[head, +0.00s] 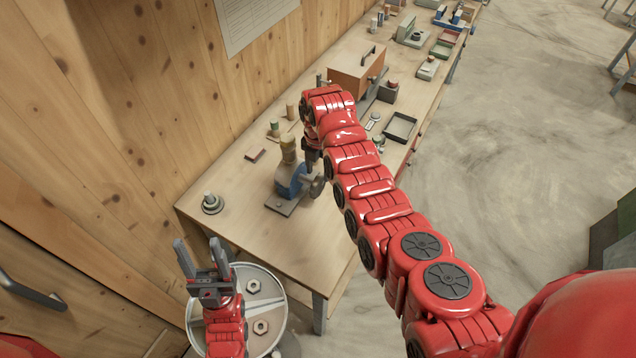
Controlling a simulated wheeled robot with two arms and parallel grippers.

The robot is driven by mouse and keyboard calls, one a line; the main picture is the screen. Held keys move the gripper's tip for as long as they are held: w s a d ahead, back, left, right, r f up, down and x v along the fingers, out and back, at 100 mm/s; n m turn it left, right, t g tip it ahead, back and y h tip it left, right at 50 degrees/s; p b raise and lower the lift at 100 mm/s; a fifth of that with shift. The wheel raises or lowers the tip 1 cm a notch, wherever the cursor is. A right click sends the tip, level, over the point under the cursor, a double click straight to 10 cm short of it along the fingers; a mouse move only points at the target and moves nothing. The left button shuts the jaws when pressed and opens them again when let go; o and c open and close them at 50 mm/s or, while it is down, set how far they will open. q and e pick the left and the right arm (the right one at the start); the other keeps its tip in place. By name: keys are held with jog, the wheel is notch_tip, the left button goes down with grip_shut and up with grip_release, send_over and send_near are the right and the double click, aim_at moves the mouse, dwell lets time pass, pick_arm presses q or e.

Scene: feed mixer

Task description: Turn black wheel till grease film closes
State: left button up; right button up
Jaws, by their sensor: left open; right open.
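A small blue machine (290,178) with a tan upright cylinder on top stands on a grey base plate (283,206) near the front of the workbench. A dark grey wheel (318,186) sits on its right side. My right gripper (311,162) is just above the wheel, pointing down, partly hidden by its own red arm; it is open, and I cannot tell whether it touches the wheel. My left gripper (198,244) is open and empty, fingers up, in front of the bench's left end. A grease film cannot be made out at this size.
The wooden bench (250,235) holds a round metal piece (212,203), a small dark red block (255,154), an orange-brown box (356,72) and a black tray (400,127). A round, divided white tray (270,312) is below my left gripper.

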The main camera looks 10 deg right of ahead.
aim_at(318, 178)
notch_tip(318, 178, down, 5)
jog(key=shift+s+r+b, duration=0.15)
jog(key=shift+r+b, duration=0.05)
jog(key=shift+b, duration=0.75)
jog(key=shift+f, duration=0.5)
jog(key=shift+r, duration=0.1)
jog(key=shift+c, duration=0.9)
grip_shut()
